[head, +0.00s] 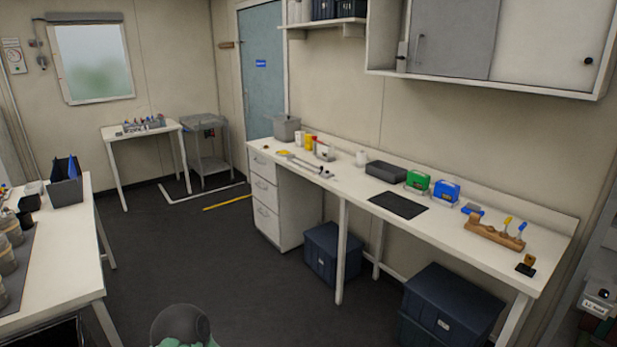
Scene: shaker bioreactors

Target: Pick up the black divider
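On the left table, a dark grey open bin (66,191) holds upright flat panels. One panel looks black (60,167) and may be the black divider. A blue panel (74,168) stands beside it. The panels are small in the head view, and their lower parts are hidden by the bin wall. Neither of my grippers is in view.
The left table (62,261) also bears several jars (10,228) and a small black box (31,202). A long workbench (345,190) with tools, a black mat (398,205) and cases runs along the right wall. Dark blue crates (452,300) stand beneath it. The middle floor (200,250) is clear.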

